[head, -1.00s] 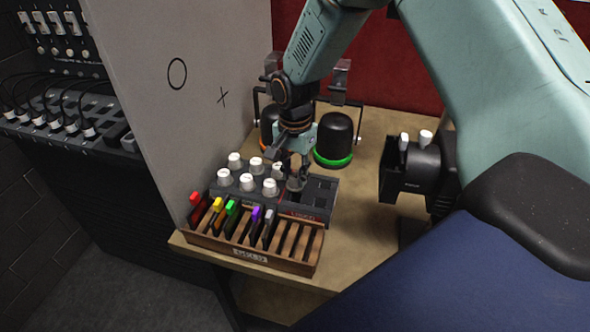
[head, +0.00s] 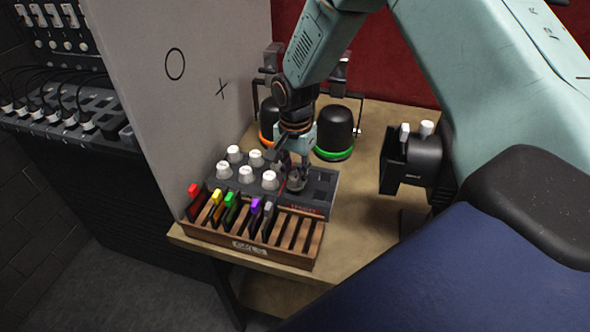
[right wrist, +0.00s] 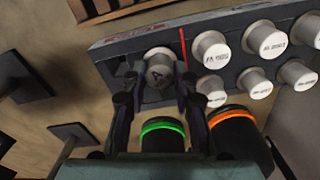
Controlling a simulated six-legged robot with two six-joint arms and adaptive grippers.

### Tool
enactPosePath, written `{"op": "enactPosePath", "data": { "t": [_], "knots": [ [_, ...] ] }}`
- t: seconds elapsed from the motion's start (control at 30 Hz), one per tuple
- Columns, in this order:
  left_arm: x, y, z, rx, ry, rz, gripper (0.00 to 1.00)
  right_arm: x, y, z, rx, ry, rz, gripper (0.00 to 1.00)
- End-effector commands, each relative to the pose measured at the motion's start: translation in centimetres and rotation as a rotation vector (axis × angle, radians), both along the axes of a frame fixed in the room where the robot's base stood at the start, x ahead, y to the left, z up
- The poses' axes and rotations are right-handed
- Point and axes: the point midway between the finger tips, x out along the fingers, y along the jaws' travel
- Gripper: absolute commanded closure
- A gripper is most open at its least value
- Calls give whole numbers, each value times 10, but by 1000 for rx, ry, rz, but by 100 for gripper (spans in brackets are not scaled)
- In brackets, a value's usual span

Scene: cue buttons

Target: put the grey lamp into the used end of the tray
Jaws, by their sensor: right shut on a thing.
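The grey lamp (right wrist: 159,68) is between the fingertips of my right gripper (head: 292,172), which is shut on it. It is at the used end of the dark tray (head: 320,183), the end with dark empty pockets, right of the white lamps in the head view. In the right wrist view the tray (right wrist: 112,62) has a red line, and the grey lamp is on the other side of it from the white lamps (right wrist: 262,37). It is over or in a pocket there; I cannot tell whether it is fully seated. My left gripper is not in view.
A wooden rack (head: 210,240) with coloured-topped cards stands in front of the tray. Behind are two black domes, one with a green ring (head: 334,135). A black device with white knobs (head: 412,160) stands right. A grey panel (head: 190,110) borders the left.

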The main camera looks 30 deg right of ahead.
Motion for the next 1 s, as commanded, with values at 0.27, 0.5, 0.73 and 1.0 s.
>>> {"op": "enactPosePath", "data": {
  "t": [0.27,0.5,0.73,1.0],
  "knots": [
    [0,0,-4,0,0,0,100,0,0,-8,0,0,0,100],
    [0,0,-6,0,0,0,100,0,0,-14,0,-1,0,100],
    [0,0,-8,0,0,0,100,0,0,-18,0,0,0,100],
    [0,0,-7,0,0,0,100,0,0,-17,-1,0,0,65]
  ]
}}
